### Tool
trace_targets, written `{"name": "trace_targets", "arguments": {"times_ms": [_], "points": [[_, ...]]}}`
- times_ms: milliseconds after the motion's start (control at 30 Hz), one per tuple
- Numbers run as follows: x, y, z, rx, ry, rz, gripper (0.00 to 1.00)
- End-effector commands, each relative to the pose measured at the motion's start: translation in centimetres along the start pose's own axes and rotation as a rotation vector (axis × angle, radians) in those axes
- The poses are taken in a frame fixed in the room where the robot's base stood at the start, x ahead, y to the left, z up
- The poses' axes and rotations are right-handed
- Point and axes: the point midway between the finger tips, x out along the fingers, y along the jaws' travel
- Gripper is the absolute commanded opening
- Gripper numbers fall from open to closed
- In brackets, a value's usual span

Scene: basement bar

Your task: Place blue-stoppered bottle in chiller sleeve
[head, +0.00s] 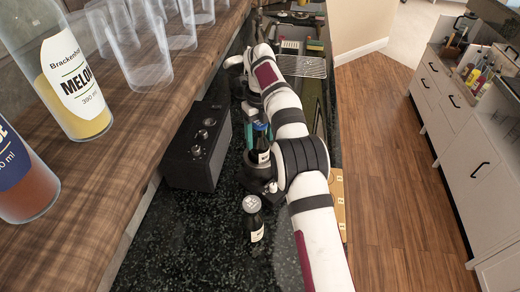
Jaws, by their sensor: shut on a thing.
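The blue-stoppered bottle (262,149) is dark with a pale label and stands about upright near the middle of the head view. My gripper (257,131) reaches down at the bottle's neck from the far side, its teal fingers partly hidden; it is shut on the bottle. A dark round chiller sleeve (254,178) stands on the counter just below and in front of the bottle. The bottle's lower end is hidden behind or inside the sleeve's rim; I cannot tell which. My arm covers the sleeve's right side.
A dark box with knobs (197,147) stands left of the sleeve. A wooden shelf (120,165) with glasses and bottles overhangs at left. A wire rack (302,66) lies farther back.

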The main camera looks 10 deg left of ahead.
Motion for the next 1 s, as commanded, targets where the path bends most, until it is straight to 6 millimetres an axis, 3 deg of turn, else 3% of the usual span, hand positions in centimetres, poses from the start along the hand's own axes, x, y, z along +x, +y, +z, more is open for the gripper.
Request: {"name": "trace_targets", "arguments": {"times_ms": [100,200,533,567,600,700,1000], "points": [[2.5,0.0,-0.1,0.000,0.002,0.001,0.00],[3.5,0.0,0.0,0.001,-0.001,0.001,0.00],[3.9,0.0,0.0,0.000,-0.001,0.000,0.00],[3.9,0.0,0.0,0.000,-0.001,0.000,0.72],[3.9,0.0,0.0,0.000,-0.001,0.000,0.79],[3.9,0.0,0.0,0.000,-0.001,0.000,0.96],[3.5,0.0,0.0,0.001,-0.002,0.001,0.96]]}}
